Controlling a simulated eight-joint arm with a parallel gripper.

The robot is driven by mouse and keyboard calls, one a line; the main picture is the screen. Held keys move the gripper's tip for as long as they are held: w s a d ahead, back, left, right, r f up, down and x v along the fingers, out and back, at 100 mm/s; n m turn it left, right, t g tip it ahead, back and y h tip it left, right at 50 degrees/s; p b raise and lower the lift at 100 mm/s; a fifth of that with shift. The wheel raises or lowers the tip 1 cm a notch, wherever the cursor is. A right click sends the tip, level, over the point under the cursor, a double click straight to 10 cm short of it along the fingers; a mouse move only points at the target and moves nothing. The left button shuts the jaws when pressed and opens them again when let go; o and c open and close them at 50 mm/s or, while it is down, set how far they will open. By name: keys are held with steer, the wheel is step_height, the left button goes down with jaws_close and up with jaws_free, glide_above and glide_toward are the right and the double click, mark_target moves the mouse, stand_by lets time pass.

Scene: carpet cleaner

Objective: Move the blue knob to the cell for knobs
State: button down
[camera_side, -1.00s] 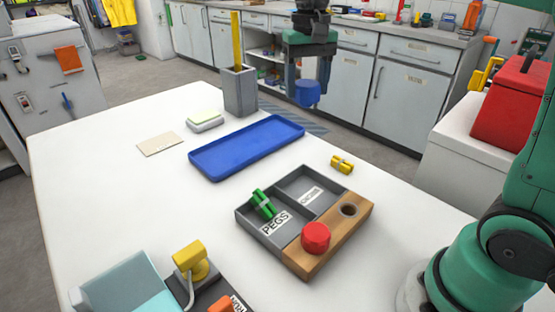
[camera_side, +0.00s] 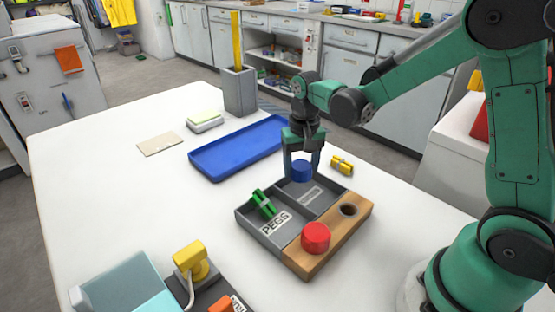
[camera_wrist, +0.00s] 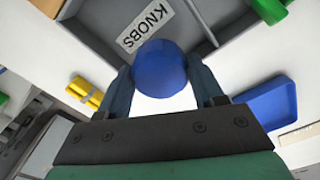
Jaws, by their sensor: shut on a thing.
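The blue knob (camera_side: 301,171) is held between the fingers of my gripper (camera_side: 302,166), which is shut on it. It also fills the middle of the wrist view (camera_wrist: 159,68), between the two fingertips (camera_wrist: 160,82). In the side view the knob hangs over the far end of the sorting tray (camera_side: 270,244), at the cell for knobs (camera_side: 323,183). The wrist view shows the label reading KNOBS (camera_wrist: 145,25) just beyond the knob. The gap between the knob and the cell floor is hard to tell.
A green peg bundle (camera_side: 263,203) lies in the PEGS cell. A red knob (camera_side: 315,237) sits on the tray's wooden strip beside a round hole (camera_side: 348,210).

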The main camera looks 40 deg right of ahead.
mark_target(301, 165)
steer(key=shift+f, duration=1.25)
steer(key=shift+c, duration=2)
jaws_free()
steer(key=shift+f, duration=0.1)
step_height(301, 165, up, 11)
steer(key=shift+r, duration=0.2)
steer(key=shift+s+a+r, duration=0.1)
steer(key=shift+s+r, duration=0.05)
steer(key=shift+r, duration=0.35)
steer(key=s+a+n+t, duration=0.4)
steer(key=s+n+t, duration=0.1)
steer(key=s+t, duration=0.2)
steer(key=shift+f+n, duration=0.4)
